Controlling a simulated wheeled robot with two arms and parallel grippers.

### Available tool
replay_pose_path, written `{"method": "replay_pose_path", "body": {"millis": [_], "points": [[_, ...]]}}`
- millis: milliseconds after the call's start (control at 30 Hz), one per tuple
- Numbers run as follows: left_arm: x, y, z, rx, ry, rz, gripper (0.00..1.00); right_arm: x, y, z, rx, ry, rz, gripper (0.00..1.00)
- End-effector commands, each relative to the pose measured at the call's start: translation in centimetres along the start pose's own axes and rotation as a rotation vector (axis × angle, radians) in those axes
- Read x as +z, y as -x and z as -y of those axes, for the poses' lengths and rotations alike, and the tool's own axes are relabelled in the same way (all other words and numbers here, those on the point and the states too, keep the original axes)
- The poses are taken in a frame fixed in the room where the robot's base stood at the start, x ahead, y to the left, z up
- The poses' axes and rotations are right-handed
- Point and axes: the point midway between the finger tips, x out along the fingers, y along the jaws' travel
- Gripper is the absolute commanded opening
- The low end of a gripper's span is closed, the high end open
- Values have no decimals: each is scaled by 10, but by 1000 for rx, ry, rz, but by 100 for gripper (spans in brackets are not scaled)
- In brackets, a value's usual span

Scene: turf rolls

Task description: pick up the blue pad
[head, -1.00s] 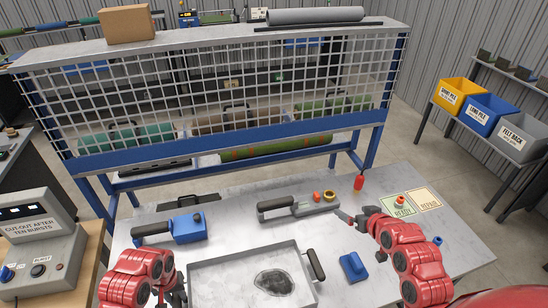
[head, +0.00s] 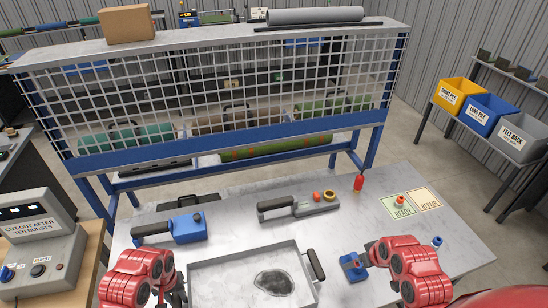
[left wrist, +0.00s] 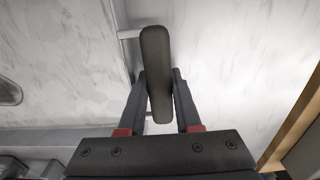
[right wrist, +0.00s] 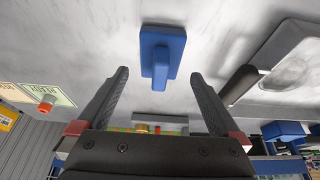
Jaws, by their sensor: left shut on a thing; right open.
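The blue pad (head: 352,266) lies on the grey table, right of the metal tray (head: 215,263). In the right wrist view the blue pad (right wrist: 163,42) shows a flat block with a raised grip pointing toward me. My right gripper (head: 367,256) is open beside the pad. In the right wrist view the fingertips of my right gripper (right wrist: 159,73) stand either side of the grip's near end, with nothing clamped. My left gripper (left wrist: 159,72) is shut on the tray's dark left handle (left wrist: 156,45), which my left arm mostly hides in the head view.
The tray holds a dark grey patch (head: 273,282); its right handle (head: 316,264) points toward the pad. A grey tool (head: 300,208), a blue tool (head: 185,229) and a red bottle (head: 358,183) stand farther back. A small blue piece (head: 437,241) lies beyond my right arm.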

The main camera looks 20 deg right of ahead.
Motion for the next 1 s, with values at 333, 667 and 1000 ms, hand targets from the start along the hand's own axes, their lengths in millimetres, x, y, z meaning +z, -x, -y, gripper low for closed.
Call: {"method": "replay_pose_path", "body": {"millis": [333,667,1000], "points": [[2,-1,0,1,-1,5,0,0,-45,1,-3,-1,2,100],[1,-1,0,1,-1,4,0,-1,-52,0,0,0,-3,100],[1,-2,0,1,-1,4,0,-1,-52,0,0,-1,-3,41]]}}
